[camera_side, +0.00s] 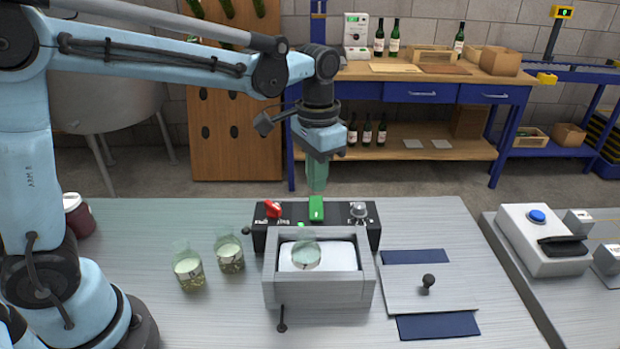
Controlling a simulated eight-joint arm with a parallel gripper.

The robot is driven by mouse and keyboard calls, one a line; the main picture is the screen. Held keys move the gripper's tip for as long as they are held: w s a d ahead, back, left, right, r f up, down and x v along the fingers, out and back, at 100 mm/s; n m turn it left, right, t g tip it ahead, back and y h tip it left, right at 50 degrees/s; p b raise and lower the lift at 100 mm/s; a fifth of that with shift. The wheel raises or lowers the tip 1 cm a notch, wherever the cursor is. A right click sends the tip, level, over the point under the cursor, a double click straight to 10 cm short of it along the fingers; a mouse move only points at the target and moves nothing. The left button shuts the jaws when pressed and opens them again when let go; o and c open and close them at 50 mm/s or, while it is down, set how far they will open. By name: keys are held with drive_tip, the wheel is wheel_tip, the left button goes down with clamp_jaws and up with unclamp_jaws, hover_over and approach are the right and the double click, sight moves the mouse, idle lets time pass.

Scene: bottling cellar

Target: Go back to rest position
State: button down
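My gripper (317,190) hangs from my light blue arm and points straight down. Its lower end looks pale green and narrow, and I cannot make out two separate fingers or whether it holds anything. It is just above or behind a bright green switch (316,209) on a black control panel (341,238); I cannot tell if they touch. In front of the panel stands an open grey box (318,293) with a white lining and a round glass dish (306,255) in it.
Two glass jars (189,270) (229,252) stand left of the box. A grey lid with a black knob (428,283) lies on blue cloth at the right. A white device with a blue button (537,216) is on the right table. A workbench with bottles (394,38) stands behind.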

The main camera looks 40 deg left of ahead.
drive_tip(key=s+a+n+t, duration=0.3)
drive_tip(key=s+a+t, duration=0.3)
drive_tip(key=s, duration=0.5)
drive_tip(key=shift+a+t, duration=0.3)
drive_tip(key=shift+t, duration=0.3)
